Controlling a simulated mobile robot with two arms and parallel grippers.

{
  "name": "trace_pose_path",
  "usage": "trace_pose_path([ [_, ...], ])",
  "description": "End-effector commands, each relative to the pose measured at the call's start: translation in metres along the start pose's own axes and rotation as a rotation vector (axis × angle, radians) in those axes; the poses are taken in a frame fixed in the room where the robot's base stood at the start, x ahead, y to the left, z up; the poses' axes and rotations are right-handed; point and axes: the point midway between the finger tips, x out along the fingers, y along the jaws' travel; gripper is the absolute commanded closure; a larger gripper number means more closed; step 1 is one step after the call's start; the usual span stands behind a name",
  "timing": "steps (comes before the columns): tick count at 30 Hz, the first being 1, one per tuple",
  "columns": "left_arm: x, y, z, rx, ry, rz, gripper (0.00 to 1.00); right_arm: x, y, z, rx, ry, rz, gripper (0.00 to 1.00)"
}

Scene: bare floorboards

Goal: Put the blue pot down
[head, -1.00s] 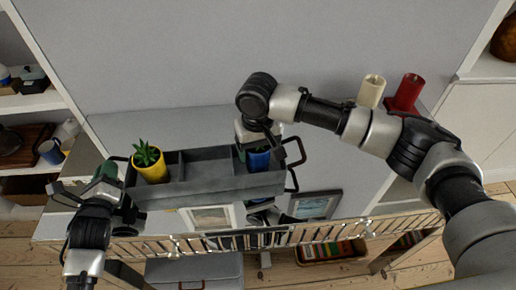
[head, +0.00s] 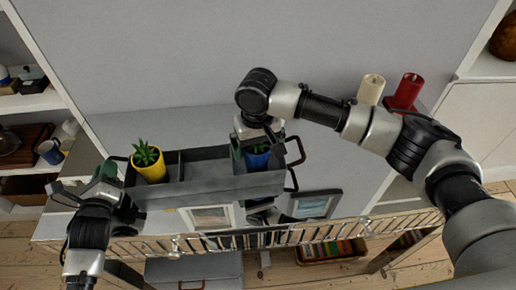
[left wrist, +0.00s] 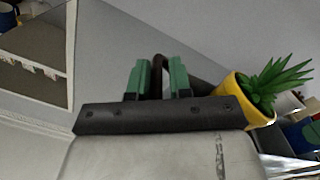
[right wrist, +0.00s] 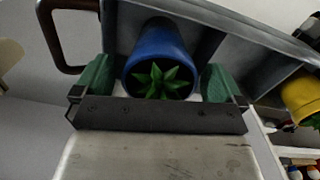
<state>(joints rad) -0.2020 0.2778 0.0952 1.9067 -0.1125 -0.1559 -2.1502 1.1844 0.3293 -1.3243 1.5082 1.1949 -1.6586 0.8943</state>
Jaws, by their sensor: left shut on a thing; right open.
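The blue pot (head: 257,157) with a green plant stands in the right compartment of the grey tray (head: 205,188). In the right wrist view the blue pot (right wrist: 160,58) sits between the green fingers of my right gripper (right wrist: 155,82), which are apart with gaps on both sides. A yellow pot (head: 150,168) with a plant stands in the tray's left compartment; it also shows in the left wrist view (left wrist: 234,98). My left gripper (left wrist: 157,80) is shut on the tray's brown left handle (left wrist: 160,66).
A cream candle (head: 371,89) and a red candle (head: 407,91) stand at the right. Shelves (head: 30,105) are at the left.

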Motion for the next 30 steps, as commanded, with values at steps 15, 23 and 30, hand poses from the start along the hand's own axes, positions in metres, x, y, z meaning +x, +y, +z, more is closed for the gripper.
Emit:
trace_pose_path([
  [15, -0.002, 0.005, -0.007, 0.006, 0.015, 0.012, 1.0, -0.098, 0.0, 0.0, -0.001, 0.002, -0.001, 0.0],
  [23, -0.002, 0.005, -0.007, 0.005, 0.015, 0.012, 1.0, -0.107, 0.0, 0.0, -0.001, 0.0, 0.0, 0.0],
  [30, -0.002, 0.005, -0.007, 0.005, 0.015, 0.012, 0.65, -0.106, 0.0, 0.0, 0.0, 0.0, 0.0, 0.0],
])
